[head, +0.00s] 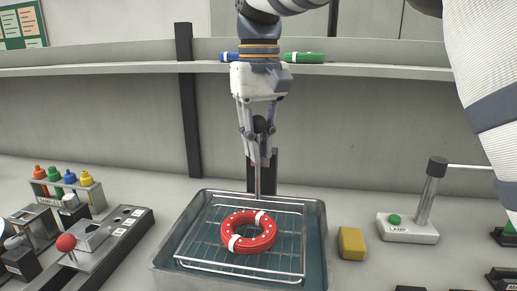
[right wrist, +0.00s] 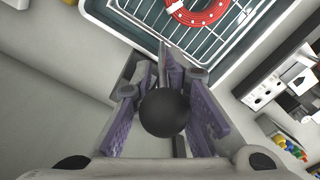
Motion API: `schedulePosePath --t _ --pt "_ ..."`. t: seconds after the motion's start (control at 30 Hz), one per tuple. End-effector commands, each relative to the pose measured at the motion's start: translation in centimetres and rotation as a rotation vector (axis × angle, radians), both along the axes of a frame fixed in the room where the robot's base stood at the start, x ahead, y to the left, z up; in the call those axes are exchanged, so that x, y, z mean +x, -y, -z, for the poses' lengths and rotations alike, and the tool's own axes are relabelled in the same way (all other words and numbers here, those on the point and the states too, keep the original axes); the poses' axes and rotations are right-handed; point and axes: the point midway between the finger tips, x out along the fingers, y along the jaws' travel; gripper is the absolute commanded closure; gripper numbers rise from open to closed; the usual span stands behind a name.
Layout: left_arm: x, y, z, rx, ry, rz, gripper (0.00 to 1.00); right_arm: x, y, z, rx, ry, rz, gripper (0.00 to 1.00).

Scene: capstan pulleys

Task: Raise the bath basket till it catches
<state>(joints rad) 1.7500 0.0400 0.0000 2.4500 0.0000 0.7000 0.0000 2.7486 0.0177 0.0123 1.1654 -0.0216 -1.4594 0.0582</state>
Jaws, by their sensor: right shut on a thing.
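The bath basket (head: 290,272) is a wire rack sitting inside a grey metal bath (head: 165,262). A red ring with white bands (head: 268,235) lies on the basket's wires. A thin upright rod (head: 258,182) stands at the back of the bath and is topped by a black ball knob (right wrist: 165,113). My right gripper (head: 259,130) is above the back of the bath, pointing down, and its fingers are shut on the black knob. The right wrist view shows the knob between the purple finger pads. My left gripper is not in these views.
A yellow block (head: 351,243) lies right of the bath, with a lamp stand (head: 408,228) beyond it. At left are a control box with a red ball lever (head: 66,243) and a rack of coloured bottles (head: 70,190). A shelf (head: 380,72) runs behind my right gripper.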

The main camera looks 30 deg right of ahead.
Motion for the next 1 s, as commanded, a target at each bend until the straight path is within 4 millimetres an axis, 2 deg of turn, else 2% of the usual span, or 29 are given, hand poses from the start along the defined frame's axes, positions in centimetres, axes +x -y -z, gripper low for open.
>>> schedulePosePath --t 0.6,0.63,0.73,1.0 --pt "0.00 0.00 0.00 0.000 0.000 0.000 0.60 -0.03 0.01 -0.04 0.002 0.000 -0.001 1.00" --pt "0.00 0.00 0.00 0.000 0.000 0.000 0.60 -0.03 0.00 -0.04 0.002 0.000 -0.002 0.84" --pt "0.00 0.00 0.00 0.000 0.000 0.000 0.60 -0.03 -0.03 -0.03 0.002 0.000 -0.002 0.62" --pt "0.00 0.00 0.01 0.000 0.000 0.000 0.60 -0.01 -0.08 -0.04 0.002 0.000 -0.002 0.62"
